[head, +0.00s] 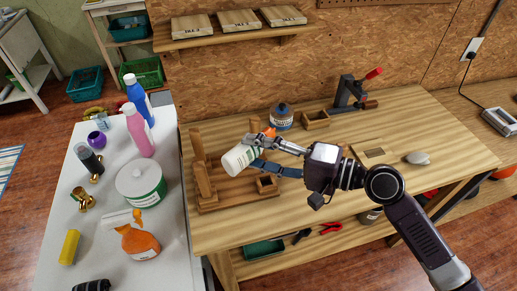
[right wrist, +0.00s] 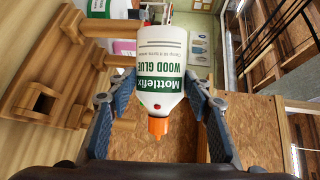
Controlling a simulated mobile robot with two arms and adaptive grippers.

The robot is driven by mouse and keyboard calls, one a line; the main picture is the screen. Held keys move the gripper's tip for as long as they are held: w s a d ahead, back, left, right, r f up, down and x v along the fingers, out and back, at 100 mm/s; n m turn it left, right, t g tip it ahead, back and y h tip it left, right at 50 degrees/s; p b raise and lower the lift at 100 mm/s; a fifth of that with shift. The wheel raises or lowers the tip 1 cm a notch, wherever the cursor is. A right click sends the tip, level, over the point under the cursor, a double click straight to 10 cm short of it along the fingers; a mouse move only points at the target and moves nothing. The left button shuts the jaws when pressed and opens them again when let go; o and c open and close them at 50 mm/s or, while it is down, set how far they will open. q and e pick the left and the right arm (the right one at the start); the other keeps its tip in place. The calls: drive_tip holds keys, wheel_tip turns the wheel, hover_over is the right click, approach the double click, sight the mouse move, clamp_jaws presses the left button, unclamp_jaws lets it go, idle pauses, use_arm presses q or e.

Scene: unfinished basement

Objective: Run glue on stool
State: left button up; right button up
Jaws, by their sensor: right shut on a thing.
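The wood glue bottle (head: 238,160) is white with a green label and an orange tip. My right gripper (head: 257,152) is shut around it and holds it tilted above the stool. In the right wrist view the bottle (right wrist: 162,70) sits between both fingers, its lettering upside down and its orange tip towards my palm. The wooden stool (head: 222,190) lies on the workbench with posts sticking up. Its far side is partly hidden by the bottle and gripper. Part of the stool shows at left in the right wrist view (right wrist: 60,62). My left gripper is not in view.
A white table (head: 60,215) on the left carries several bottles and a tub (head: 140,185). A shelf (head: 228,35) hangs above the bench.

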drive_tip(key=shift+r+n+t+h+p, duration=0.35)
drive_tip(key=shift+n+h+p, duration=0.15)
drive_tip(key=shift+n+p, duration=0.6)
drive_tip(key=n+h+p, duration=0.1)
drive_tip(key=n+p, duration=0.2)
drive_tip(key=p, duration=0.1)
drive_tip(key=shift+t+h, duration=0.25)
drive_tip(key=shift+h, duration=0.15)
drive_tip(key=shift+f+n, duration=0.15)
drive_tip(key=shift+n, duration=0.15)
drive_tip(key=shift+p, duration=0.3)
drive_tip(key=shift+f, duration=0.1)
